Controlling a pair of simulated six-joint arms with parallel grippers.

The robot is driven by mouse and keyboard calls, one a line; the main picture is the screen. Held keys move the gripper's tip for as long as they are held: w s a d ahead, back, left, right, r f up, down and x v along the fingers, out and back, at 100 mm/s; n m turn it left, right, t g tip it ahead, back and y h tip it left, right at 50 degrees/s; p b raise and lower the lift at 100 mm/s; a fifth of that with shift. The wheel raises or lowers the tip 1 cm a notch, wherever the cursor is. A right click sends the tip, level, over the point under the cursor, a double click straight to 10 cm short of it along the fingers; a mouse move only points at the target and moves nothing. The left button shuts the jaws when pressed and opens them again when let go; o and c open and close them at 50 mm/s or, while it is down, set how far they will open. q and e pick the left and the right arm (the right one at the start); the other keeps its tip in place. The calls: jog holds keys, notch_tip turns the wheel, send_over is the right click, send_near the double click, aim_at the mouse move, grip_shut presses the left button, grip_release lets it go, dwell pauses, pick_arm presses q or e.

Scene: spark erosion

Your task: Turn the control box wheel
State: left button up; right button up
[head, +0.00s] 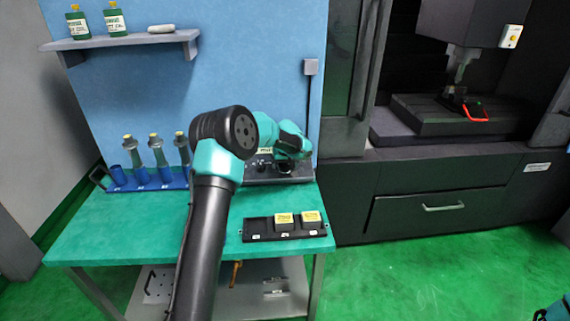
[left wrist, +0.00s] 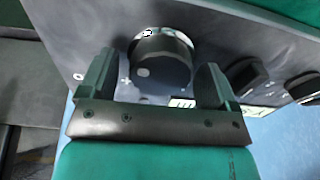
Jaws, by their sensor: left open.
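The grey control box (head: 262,177) stands at the back of the teal table, against the blue panel. Its large dark round wheel (left wrist: 160,66) shows in the left wrist view, with smaller dark knobs (left wrist: 242,76) to the right of it. My left gripper (left wrist: 160,82) is open, with one finger on each side of the wheel. I cannot tell whether the fingers touch it. In the head view my left gripper (head: 291,153) is at the front of the box and hides much of its face.
A blue rack (head: 150,187) with several holders stands left on the table (head: 120,229). A black tray (head: 259,234) with two yellow-topped blocks lies front right. A shelf (head: 120,41) with green bottles hangs above. A dark machine (head: 440,160) stands right.

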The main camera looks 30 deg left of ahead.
pick_arm(q)
jog(key=shift+f, duration=0.1)
jog(key=shift+c, duration=0.4)
jog(key=c, duration=0.8)
jog(key=shift+m, duration=0.3)
jog(key=m, duration=0.4)
jog(key=shift+f+m, duration=0.15)
jog(key=shift+m, duration=0.25)
jog(key=m, duration=0.5)
jog(key=shift+d+m, duration=0.1)
jog(key=shift+m, duration=0.2)
jog(key=m, duration=0.5)
jog(key=shift+f, duration=0.1)
jog(key=m, duration=0.6)
jog(key=shift+s+d, duration=0.1)
jog(key=shift+s, duration=0.05)
